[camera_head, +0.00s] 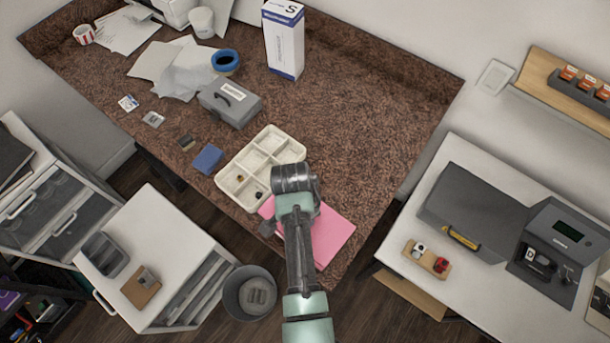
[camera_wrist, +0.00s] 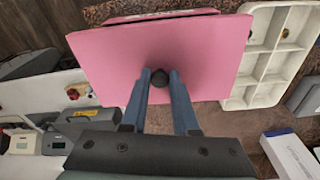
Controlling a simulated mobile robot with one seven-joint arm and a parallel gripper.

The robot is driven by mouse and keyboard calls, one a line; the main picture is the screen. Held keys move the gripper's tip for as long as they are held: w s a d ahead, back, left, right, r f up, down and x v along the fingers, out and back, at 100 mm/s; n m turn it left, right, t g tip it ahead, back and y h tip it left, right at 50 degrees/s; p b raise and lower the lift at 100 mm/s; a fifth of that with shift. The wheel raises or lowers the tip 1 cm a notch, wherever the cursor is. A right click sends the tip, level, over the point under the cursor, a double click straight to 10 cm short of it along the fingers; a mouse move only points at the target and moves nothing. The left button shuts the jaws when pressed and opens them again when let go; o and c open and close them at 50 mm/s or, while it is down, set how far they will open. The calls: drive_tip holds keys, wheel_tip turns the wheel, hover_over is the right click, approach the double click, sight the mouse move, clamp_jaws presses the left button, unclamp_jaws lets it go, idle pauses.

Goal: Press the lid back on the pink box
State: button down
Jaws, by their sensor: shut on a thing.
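My gripper (camera_wrist: 160,84) is shut on this knob, one blue-grey finger on each side. Beyond the lid's far edge, a dark strip and a thin pink edge (camera_wrist: 160,17) show, likely part of the pink box. Most of the box is hidden under the lid, and I cannot tell whether the lid touches it. In the head view the pink lid (camera_head: 336,238) is at the counter's front corner, partly covered by my arm.
A cream compartment tray (camera_head: 226,165) with small parts lies close beside the pink lid. A grey case (camera_head: 230,103), blue block (camera_head: 207,158) and tall white carton (camera_head: 285,45) stand farther back. The counter right of the tray is clear (camera_head: 370,125). A bin (camera_head: 232,298) stands below the edge.

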drive_tip(key=shift+w, duration=0.35)
drive_tip(key=shift+s+f+b, duration=0.4)
drive_tip(key=shift+f+b, duration=0.3)
drive_tip(key=shift+b, duration=0.2)
drive_tip(key=shift+w+f+b, duration=0.2)
drive_tip(key=shift+f+b, duration=1.8)
drive_tip(key=shift+f, duration=0.35)
drive_tip(key=shift+s+p, duration=0.1)
drive_tip(key=shift+p, duration=0.3)
drive_tip(key=shift+f+b, duration=0.65)
drive_tip(key=shift+f, duration=0.3)
drive_tip(key=shift+c, duration=0.6)
unclamp_jaws()
drive_tip(key=shift+r, duration=0.1)
drive_tip(key=shift+r+p, duration=3.45)
drive_tip(key=shift+r, duration=0.05)
